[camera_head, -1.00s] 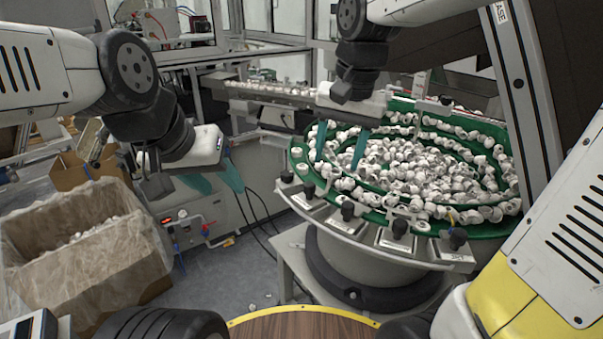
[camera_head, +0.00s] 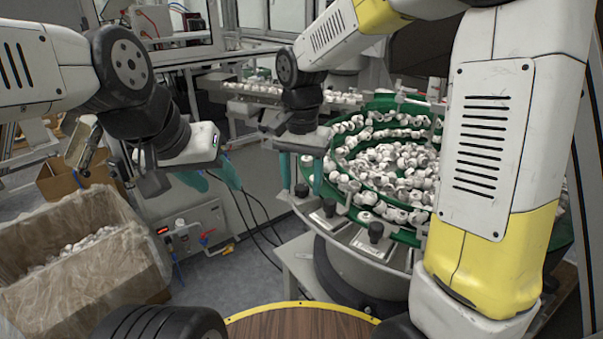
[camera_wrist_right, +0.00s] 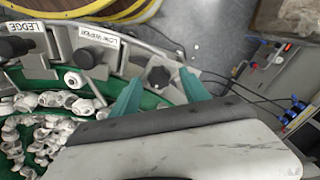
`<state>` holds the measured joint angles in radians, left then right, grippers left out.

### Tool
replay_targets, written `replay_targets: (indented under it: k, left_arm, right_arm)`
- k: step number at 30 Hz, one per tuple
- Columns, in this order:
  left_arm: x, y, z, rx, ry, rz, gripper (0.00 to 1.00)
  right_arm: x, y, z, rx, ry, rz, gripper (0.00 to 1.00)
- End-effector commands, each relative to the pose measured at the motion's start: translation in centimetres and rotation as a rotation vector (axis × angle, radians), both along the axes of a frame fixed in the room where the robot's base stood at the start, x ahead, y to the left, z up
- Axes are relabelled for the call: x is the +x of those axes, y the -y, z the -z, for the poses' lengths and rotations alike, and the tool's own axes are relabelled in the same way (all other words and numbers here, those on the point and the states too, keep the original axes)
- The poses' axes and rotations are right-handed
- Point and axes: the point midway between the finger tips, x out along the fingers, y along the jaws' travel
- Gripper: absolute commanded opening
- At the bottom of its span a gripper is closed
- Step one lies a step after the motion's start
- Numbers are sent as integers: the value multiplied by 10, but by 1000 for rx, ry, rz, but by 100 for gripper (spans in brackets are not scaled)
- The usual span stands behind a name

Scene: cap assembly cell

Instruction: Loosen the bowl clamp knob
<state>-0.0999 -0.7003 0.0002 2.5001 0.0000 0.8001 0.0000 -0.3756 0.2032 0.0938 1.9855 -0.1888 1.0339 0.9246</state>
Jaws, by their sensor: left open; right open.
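The green bowl (camera_head: 345,165) is full of white caps, with black knobs along its front rim. In the right wrist view, a black star-shaped knob (camera_wrist_right: 158,77) appears between the teal fingertips of my open right gripper (camera_wrist_right: 160,80); contact cannot be told. In the head view this gripper (camera_head: 302,178) points down over the bowl's left rim, above a black knob (camera_head: 301,190). Two other knobs with round heads (camera_wrist_right: 88,50) (camera_wrist_right: 13,47) sit beside labelled plates. My left gripper (camera_head: 212,178) is open and empty, left of the bowl.
A lined carton (camera_head: 85,245) with white caps stands at the lower left. A control box (camera_head: 190,230) with hoses and cables is between carton and bowl. A feed track (camera_head: 265,92) runs behind. A round wooden surface (camera_head: 300,322) is at the front.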

Motion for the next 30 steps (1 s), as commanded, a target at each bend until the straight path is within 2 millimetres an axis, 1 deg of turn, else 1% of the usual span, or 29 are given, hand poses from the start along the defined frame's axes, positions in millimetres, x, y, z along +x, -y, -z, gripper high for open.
replay_targets:
  k: [8, 9, 11, 12, 14, 16, 23, 30]
  left_arm:
    - [0, 0, 0, 0, 0, 0, 45]
    - [0, 0, 0, 0, 0, 0, 45]
    - [0, 0, 0, 0, 0, 0, 45]
    - [0, 0, 0, 0, 0, 0, 45]
    - [0, 0, 0, 0, 0, 0, 45]
    - [0, 0, 0, 0, 0, 0, 45]
    - [0, 0, 0, 0, 0, 0, 45]
    - [0, 0, 0, 0, 0, 0, 45]
  right_arm:
    - [0, 0, 2, 0, 0, 0, 53]
    - [0, 0, 2, 0, 0, 0, 46]
    - [0, 0, 2, 0, 0, 0, 34]
    - [0, 0, 2, 0, 0, 0, 26]
    - [0, 0, 2, 0, 0, 0, 14]
    - [0, 0, 2, 0, 0, 0, 0]
    - [0, 0, 2, 0, -1, -9, 0]
    - [0, 0, 2, 0, -1, -94, 0]
